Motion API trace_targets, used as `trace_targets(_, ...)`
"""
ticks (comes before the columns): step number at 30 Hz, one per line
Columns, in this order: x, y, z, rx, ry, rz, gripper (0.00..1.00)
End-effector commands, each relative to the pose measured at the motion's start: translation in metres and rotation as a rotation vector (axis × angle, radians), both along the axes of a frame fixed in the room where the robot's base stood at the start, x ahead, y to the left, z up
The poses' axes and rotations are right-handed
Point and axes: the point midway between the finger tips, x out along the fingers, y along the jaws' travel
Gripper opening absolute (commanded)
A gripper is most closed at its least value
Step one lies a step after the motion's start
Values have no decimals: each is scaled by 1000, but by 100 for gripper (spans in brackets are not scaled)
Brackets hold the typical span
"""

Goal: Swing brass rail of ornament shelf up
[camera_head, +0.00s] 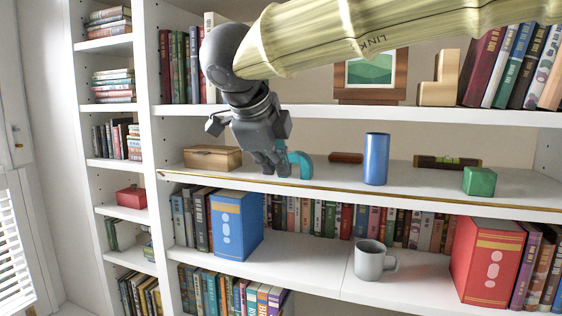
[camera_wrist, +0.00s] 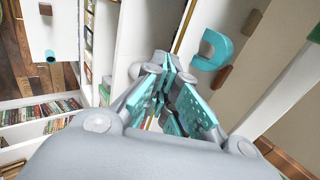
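The brass rail (camera_head: 350,191) is a thin gold strip along the front edge of the ornament shelf (camera_head: 330,187), lying low against that edge. It also shows in the wrist view as a narrow gold line (camera_wrist: 184,25) running to my fingertips. My gripper (camera_head: 283,168) points down at the rail's left part, its tips close to the shelf's front edge. In the wrist view its teal-padded fingers (camera_wrist: 168,68) have their tips near each other at the rail. I cannot tell whether they touch or hold it, as the fingers hide that stretch.
A teal arch (camera_head: 303,164) stands right beside my gripper. A wooden box (camera_head: 212,158), blue cylinder (camera_head: 376,160), spirit level (camera_head: 447,162) and green cube (camera_head: 479,181) also stand on this shelf. Another shelf (camera_head: 340,113) is above; books and a grey mug (camera_head: 369,262) are below.

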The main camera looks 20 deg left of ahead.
Motion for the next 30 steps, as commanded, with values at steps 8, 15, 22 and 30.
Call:
trace_targets(8, 14, -6, -15, -1, 1, -9, 0)
trace_targets(15, 31, -8, -38, 0, 0, -11, 0)
trace_targets(22, 48, -8, -57, 0, 0, -11, 0)
trace_targets(30, 58, -8, -68, -1, 0, -8, 0)
